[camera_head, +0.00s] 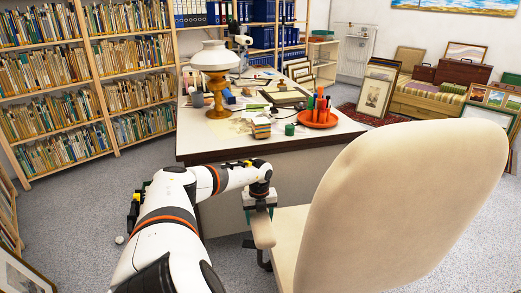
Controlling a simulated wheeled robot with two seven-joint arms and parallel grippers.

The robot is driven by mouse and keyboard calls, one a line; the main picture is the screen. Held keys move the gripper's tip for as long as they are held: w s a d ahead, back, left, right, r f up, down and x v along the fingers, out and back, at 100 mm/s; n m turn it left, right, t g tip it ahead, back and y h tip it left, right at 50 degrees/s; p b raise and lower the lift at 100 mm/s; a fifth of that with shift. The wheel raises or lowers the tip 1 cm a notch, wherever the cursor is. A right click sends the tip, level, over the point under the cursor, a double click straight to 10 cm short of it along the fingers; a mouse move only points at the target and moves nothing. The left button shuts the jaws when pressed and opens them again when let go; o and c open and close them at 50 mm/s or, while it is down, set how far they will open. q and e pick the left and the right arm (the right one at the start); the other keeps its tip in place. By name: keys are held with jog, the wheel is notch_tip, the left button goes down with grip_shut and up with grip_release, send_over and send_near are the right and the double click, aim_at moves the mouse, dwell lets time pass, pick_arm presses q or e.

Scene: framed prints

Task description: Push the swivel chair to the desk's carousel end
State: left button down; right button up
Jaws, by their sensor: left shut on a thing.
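The cream swivel chair (405,205) fills the right foreground, its tall backrest toward me and its seat facing the desk. My left gripper (260,203) is shut on the chair's left armrest (263,232), close to the near side of the desk. The desk (215,149) has a pale top with a dark edge. An orange-red round carousel (333,121) holding pens and small bottles stands at the desk's right near end. The chair's base is mostly hidden by the seat, backrest and my arm. My right gripper is not in view.
A lamp (216,83), a small block stack (261,128) and a green jar (289,130) stand on the desk. Bookshelves (98,75) line the left wall. Framed prints (375,92) lean at the back right. Grey floor (80,195) is open left of the desk.

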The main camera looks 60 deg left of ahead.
pick_arm(q)
jog(key=shift+s+a+f, duration=0.15)
jog(key=shift+s, duration=0.2)
jog(key=shift+c, duration=1.3)
grip_release()
jog(key=shift+s, duration=0.1)
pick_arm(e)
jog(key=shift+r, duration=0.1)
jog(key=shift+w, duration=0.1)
pick_arm(q)
jog(key=shift+w+r, duration=0.25)
notch_tip(320, 180, up, 12)
jog(key=shift+s+f+p, duration=0.1)
jog(key=shift+f+p, duration=0.05)
jog(key=shift+p, duration=0.55)
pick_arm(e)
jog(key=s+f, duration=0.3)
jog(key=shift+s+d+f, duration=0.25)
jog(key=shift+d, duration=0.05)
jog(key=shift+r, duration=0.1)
